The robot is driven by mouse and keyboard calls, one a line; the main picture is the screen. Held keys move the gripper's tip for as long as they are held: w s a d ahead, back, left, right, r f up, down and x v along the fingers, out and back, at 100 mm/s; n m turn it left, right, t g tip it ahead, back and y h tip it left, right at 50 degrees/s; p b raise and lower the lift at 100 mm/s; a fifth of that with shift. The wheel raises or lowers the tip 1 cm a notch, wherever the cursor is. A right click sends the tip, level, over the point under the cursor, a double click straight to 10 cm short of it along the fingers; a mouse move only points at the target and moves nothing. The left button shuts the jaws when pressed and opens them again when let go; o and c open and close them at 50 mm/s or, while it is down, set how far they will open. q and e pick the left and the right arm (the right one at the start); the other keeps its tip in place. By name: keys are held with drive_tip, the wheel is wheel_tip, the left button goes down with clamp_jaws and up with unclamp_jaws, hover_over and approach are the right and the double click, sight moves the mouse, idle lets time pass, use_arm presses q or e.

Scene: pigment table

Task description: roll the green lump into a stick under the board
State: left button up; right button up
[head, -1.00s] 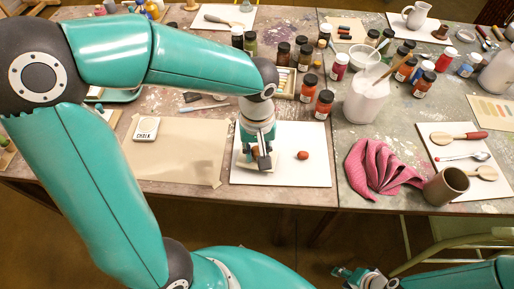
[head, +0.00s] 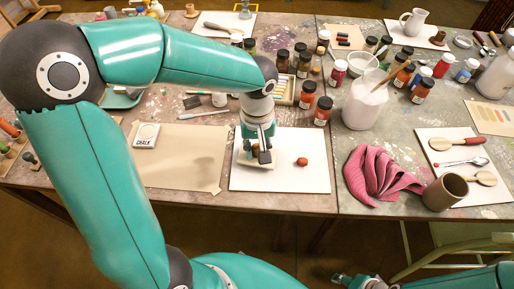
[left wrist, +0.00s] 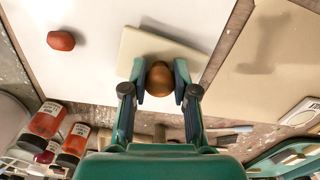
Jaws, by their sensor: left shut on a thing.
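My left gripper (head: 264,154) is shut on the round brown knob (left wrist: 160,79) of a small cream board. The cream board (left wrist: 140,45) lies over the white sheet (head: 310,180), under the gripper; I cannot tell whether it touches the sheet. I see no green lump in either view; the space under the board is hidden. A reddish-brown lump (head: 302,161) sits on the sheet just right of the board, and it also shows in the left wrist view (left wrist: 61,40). My right gripper (head: 345,280) is partly in view at the bottom edge, too small to read.
A pink cloth (head: 378,175) and a brown cup (head: 446,191) are on the right.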

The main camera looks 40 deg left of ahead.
use_arm(q)
drive_tip(key=shift+r, duration=0.1)
drive_tip(key=shift+r+p, duration=3.15)
drive_tip(key=shift+r, duration=0.8)
drive_tip(key=shift+o, duration=1.3)
drive_tip(key=shift+f, duration=0.1)
drive_tip(key=shift+c, duration=1.3)
drive_tip(key=shift+n, duration=0.8)
wheel_tip(320, 180, down, 7)
drive_tip(key=b, duration=0.6)
drive_tip(key=shift+b, duration=0.4)
drive_tip(key=shift+f+b, duration=0.45)
drive_tip(key=shift+w, duration=0.15)
